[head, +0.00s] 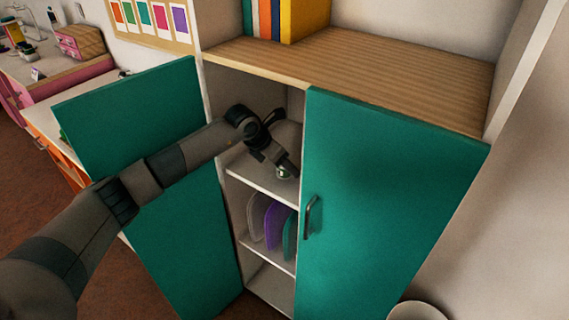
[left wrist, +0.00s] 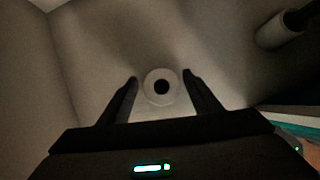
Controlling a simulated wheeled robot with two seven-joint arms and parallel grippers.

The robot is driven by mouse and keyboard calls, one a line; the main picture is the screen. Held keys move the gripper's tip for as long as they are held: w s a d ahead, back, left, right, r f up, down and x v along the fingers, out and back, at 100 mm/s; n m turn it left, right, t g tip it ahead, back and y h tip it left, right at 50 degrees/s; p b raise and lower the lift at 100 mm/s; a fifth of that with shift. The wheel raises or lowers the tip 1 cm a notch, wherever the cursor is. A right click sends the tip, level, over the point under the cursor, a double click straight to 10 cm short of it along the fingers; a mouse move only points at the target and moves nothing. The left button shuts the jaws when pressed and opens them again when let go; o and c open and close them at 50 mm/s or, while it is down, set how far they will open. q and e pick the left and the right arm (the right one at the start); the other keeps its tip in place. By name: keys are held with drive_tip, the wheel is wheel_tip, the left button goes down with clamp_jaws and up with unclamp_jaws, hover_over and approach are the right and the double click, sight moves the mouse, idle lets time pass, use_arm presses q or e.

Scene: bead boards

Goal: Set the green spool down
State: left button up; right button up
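A small pale spool (head: 283,174), its colour hard to read in the dim light, is on the upper inside shelf (head: 262,182) of the teal-doored cabinet. In the left wrist view the spool (left wrist: 149,88) shows end-on as a pale ring with a dark hole. My left gripper (head: 285,170) reaches in through the open left side. Its fingers (left wrist: 160,78) are spread on both sides of the spool, with a narrow gap showing on each side. The spool appears to stand on the shelf, but its contact is not clear. My right gripper is not in view.
The left door (head: 135,130) is swung open; the right door (head: 385,195) is shut beside my arm. Purple and other boards (head: 272,222) stand on the shelf below. A pale cylinder (left wrist: 280,30) shows at upper right in the wrist view. Books (head: 300,20) stand on top.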

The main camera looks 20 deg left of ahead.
use_arm(q)
drive_tip(key=shift+r, duration=0.1)
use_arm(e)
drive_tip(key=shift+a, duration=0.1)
use_arm(q)
drive_tip(key=shift+s+a+r+p, duration=0.15)
drive_tip(key=shift+r+p, duration=0.4)
drive_tip(key=shift+r, duration=0.1)
drive_tip(key=p+v, duration=0.4)
drive_tip(key=v, duration=0.7)
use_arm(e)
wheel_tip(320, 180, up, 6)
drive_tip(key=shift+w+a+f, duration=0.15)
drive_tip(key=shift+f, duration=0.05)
use_arm(q)
drive_tip(key=shift+f, duration=0.15)
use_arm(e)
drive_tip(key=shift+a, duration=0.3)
